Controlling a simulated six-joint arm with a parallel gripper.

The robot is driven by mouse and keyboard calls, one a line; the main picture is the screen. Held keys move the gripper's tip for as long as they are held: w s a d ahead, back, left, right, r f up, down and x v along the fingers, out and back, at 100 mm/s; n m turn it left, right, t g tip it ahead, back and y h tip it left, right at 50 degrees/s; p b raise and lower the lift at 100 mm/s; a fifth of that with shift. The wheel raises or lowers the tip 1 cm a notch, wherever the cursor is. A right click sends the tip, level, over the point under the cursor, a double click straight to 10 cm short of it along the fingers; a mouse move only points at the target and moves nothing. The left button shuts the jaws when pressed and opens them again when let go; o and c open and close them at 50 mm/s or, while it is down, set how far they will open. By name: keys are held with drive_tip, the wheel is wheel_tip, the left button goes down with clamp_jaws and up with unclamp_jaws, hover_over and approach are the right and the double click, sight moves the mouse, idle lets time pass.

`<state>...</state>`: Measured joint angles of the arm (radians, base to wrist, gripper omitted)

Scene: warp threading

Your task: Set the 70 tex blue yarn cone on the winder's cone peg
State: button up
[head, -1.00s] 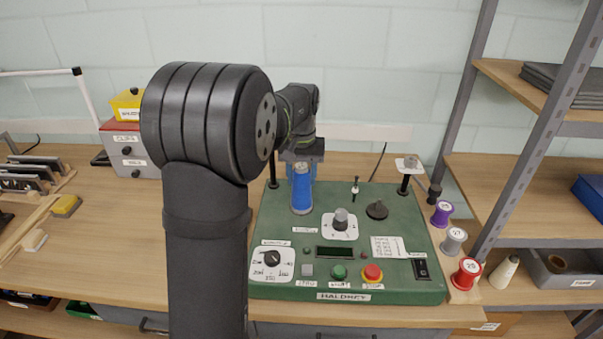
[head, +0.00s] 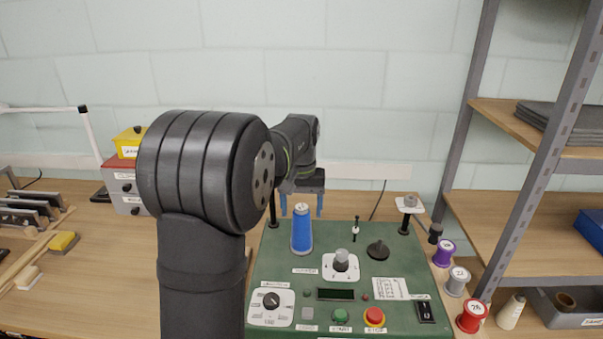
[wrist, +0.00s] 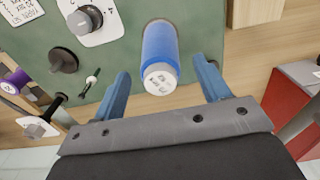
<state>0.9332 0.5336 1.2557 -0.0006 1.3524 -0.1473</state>
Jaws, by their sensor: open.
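The blue yarn cone (head: 302,230) stands upright at the back left of the green winder panel (head: 370,285). A peg under it is hidden by the cone. In the wrist view the cone (wrist: 159,50) shows its white labelled top, too blurred to read, between and ahead of the two blue fingers. My gripper (head: 301,205) is open, behind and above the cone in the head view. In the wrist view the open fingers (wrist: 163,80) are apart from the cone, with a gap on each side.
Purple (head: 443,254), grey (head: 456,281) and red (head: 472,316) spools stand right of the winder. Knobs (head: 377,250) and a thin post (head: 355,230) rise from the panel. A metal shelf (head: 500,190) is at the right, red and yellow boxes (head: 122,170) at the left.

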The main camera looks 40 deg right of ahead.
wheel_tip(320, 180, up, 15)
drive_tip(key=shift+f, duration=0.2)
drive_tip(key=shift+f, duration=0.15)
wheel_tip(320, 180, down, 17)
drive_tip(key=shift+f, duration=0.1)
idle(0.6)
drive_tip(key=shift+r, duration=0.3)
wheel_tip(320, 180, up, 17)
wheel_tip(320, 180, down, 18)
drive_tip(key=shift+r, duration=0.15)
wheel_tip(320, 180, up, 11)
drive_tip(key=shift+r, duration=0.2)
idle(0.5)
